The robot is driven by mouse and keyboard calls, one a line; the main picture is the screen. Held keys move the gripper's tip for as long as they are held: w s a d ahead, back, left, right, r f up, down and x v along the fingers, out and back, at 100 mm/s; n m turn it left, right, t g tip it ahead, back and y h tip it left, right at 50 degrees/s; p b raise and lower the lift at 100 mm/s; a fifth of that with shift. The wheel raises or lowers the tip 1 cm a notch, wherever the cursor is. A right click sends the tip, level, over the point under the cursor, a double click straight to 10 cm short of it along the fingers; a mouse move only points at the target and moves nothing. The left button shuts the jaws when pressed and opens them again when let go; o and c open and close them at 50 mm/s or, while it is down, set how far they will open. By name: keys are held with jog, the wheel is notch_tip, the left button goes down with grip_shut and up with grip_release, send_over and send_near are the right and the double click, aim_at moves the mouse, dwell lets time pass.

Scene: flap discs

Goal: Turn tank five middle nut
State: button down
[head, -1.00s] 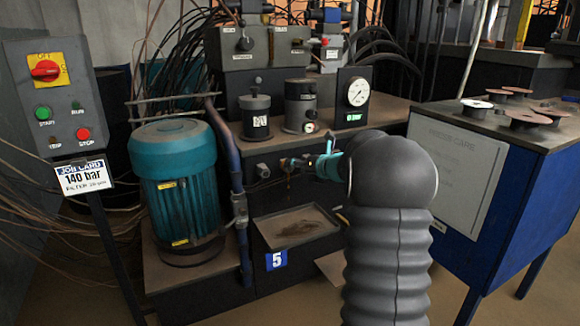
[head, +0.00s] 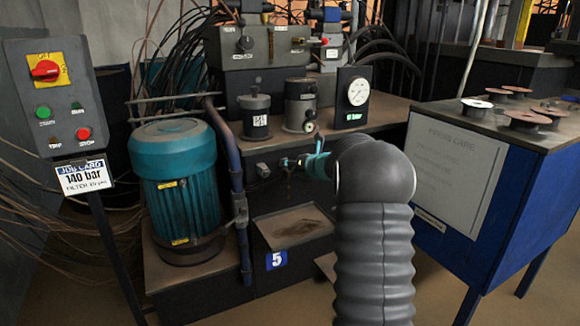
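Tank five is the dark tank with the blue "5" label (head: 276,260) low on its front face. Small fittings stick out of that face; one grey fitting (head: 263,170) shows to the left of my gripper. My gripper (head: 288,163) is at the tank front, above the drip tray, with its teal part pointing left. Its fingertips are small and dark, at or very near a fitting with a reddish-brown streak below it. I cannot tell whether they touch or grip the middle nut, which is hidden or too small to make out. My arm covers the area to the right.
A gauge (head: 358,92) with a lit green readout stands on the tank top. A teal motor (head: 175,180) and blue pipe (head: 238,190) stand left. The drip tray (head: 262,232) is below. A blue cabinet (head: 530,200) with discs on top stands right.

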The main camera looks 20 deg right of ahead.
jog(key=shift+m, duration=0.3)
jog(key=shift+d+m+y+p, duration=0.1)
jog(key=shift+m+y+p, duration=0.3)
jog(key=shift+m+y, duration=0.4)
jog(key=m, duration=0.2)
jog(key=m+t+y, duration=0.1)
jog(key=shift+d+f+m+b, duration=0.1)
jog(key=shift+f+m+b, duration=0.2)
jog(key=shift+m+b, duration=0.1)
jog(key=m+t+b, duration=0.1)
jog(key=m, duration=0.1)
jog(key=m+t+y+b, duration=0.1)
jog(key=m, duration=0.1)
jog(key=shift+f+m+b, duration=0.2)
jog(key=shift+m+b, duration=0.1)
jog(key=shift+m+t+y+b, duration=0.3)
jog(key=shift+m+t+b, duration=0.35)
jog(key=shift+m, duration=0.75)
jog(key=c, duration=0.8)
grip_release()
